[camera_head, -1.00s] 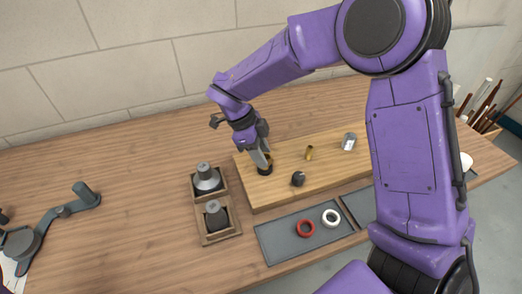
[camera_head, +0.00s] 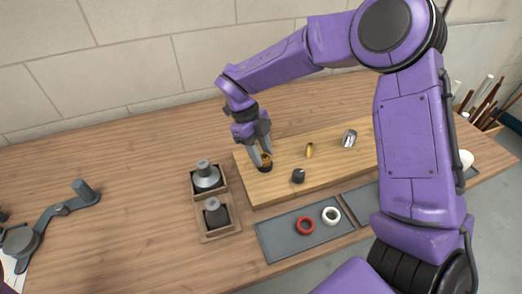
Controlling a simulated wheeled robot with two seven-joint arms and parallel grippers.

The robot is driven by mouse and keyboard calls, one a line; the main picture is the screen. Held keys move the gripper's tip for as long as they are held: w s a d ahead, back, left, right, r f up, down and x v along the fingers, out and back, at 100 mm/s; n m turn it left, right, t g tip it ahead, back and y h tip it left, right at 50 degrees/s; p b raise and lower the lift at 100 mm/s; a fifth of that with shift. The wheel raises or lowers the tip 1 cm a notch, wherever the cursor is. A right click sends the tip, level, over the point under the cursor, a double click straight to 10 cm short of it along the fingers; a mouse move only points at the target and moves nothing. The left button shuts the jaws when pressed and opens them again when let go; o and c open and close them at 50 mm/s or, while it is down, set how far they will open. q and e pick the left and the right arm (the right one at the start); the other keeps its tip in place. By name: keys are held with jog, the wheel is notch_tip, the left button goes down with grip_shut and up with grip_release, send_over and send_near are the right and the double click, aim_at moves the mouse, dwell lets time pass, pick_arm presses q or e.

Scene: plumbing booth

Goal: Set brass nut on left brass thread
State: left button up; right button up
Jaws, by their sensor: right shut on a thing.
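My right gripper (camera_head: 262,157) points down at the left end of a wooden board (camera_head: 283,190), shut on the brass nut (camera_head: 266,158), a small gold patch between and beside the fingertips. It is at a dark round fitting (camera_head: 265,168) on the board. The left brass thread is hidden there by the fingers and nut; I cannot tell whether the nut sits on it. Another brass thread (camera_head: 309,150) stands upright to the right, bare. My left gripper is not in view.
A black fitting (camera_head: 298,176) and a silver fitting (camera_head: 349,139) are on the board. A grey tray (camera_head: 279,241) holds a red ring (camera_head: 306,225) and a white ring (camera_head: 331,215). A wooden holder (camera_head: 220,233) has two grey-black pieces. A grey lever tool (camera_head: 60,210) lies left.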

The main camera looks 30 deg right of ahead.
jog(key=shift+s, duration=0.1)
jog(key=o, duration=1.7)
jog(key=shift+o, duration=0.2)
notch_tip(320, 180, up, 5)
jog(key=p, duration=0.5)
jog(key=shift+r, duration=0.15)
